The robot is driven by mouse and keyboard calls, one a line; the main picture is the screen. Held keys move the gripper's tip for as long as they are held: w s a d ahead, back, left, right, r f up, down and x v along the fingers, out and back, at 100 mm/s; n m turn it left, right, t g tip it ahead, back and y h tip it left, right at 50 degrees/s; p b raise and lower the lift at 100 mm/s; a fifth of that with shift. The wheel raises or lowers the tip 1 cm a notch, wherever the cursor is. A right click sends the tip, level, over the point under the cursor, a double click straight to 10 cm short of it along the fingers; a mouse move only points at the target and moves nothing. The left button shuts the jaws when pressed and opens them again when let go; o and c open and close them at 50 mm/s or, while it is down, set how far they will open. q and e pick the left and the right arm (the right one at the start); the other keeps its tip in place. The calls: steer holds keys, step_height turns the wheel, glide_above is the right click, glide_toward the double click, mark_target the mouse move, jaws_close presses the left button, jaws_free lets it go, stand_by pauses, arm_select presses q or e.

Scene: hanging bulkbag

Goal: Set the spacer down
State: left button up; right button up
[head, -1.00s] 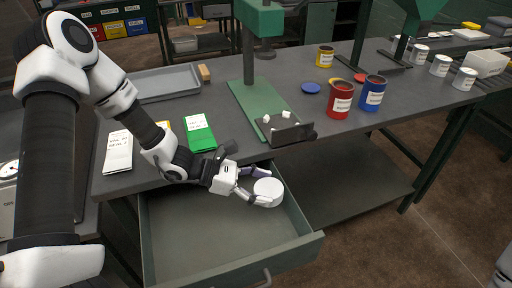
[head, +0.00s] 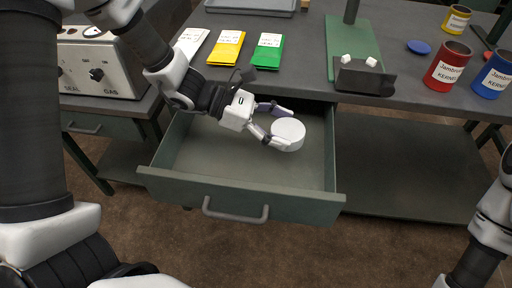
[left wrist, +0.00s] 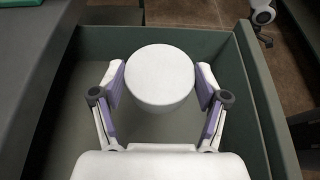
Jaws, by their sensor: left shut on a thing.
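The spacer (head: 288,134) is a white round disc. My left gripper (head: 277,124) is shut on it and holds it over the open, otherwise empty drawer (head: 241,206) below the bench. In the left wrist view the spacer (left wrist: 160,77) sits between the two purple-padded fingers of my left gripper (left wrist: 160,88), with the drawer walls (left wrist: 255,90) around. I cannot tell how high the spacer is above the drawer floor. My right arm shows at the lower right edge of the head view, but its gripper is out of the picture.
On the bench lie a yellow packet (head: 226,47), a green packet (head: 268,50) and a white packet (head: 190,42). A green stand (head: 355,45) with a dark block (head: 365,77) stands right of them. A red can (head: 448,65) is farther right. A sealing machine (head: 95,62) is at left.

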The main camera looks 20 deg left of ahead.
mark_target(277, 163)
arm_select(q)
step_height(277, 163, down, 9)
steer(key=shift+a+f+b, duration=0.1)
steer(key=shift+b, duration=0.6)
steer(key=shift+f, duration=0.2)
steer(key=o, duration=1.4)
steer(key=shift+r, duration=0.1)
